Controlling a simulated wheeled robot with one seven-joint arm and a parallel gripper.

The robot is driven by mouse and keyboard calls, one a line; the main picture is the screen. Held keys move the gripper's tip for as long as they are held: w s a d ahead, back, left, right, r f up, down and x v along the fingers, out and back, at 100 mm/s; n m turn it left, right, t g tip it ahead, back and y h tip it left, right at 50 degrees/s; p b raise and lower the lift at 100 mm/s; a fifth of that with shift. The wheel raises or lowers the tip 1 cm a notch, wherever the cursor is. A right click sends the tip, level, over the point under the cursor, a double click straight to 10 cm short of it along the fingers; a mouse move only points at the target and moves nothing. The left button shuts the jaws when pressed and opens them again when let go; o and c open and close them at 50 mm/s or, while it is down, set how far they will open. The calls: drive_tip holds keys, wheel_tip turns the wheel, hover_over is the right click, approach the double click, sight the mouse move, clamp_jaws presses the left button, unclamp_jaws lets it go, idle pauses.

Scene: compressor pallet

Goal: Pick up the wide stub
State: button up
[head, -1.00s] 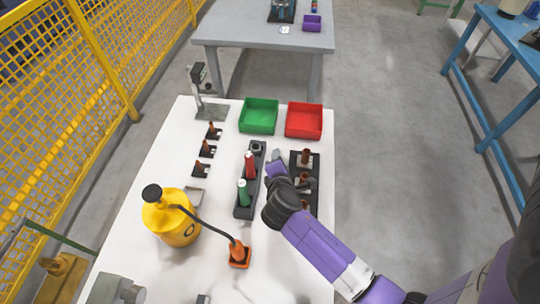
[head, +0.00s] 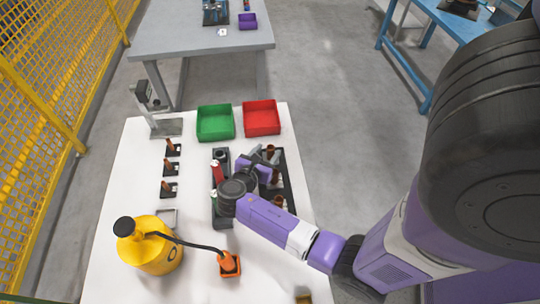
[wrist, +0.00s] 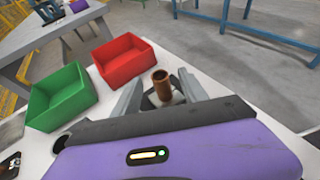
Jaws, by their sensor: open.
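A brown copper stub (wrist: 161,86) stands upright between the spread fingers of my gripper (wrist: 158,92) in the wrist view, with a gap visible beside it. In the head view, my gripper (head: 267,162) is open over the black rack (head: 291,200) on the right of the white table. A copper stub (head: 269,151) shows there at the fingers, and another (head: 279,202) stands nearer in the rack. My gripper and arm hide part of the rack. I cannot tell for sure from the pictures which stub is the wide one.
A green bin (head: 215,123) and a red bin (head: 262,118) stand behind the rack. A dark holder (head: 221,221) with a red bottle (head: 217,173) is just left of my gripper. Small stubs on stands (head: 168,167) and a yellow canister (head: 150,246) are further left.

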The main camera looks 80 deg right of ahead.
sight(272, 146)
drive_tip(key=shift+x, duration=1.95)
clamp_jaws()
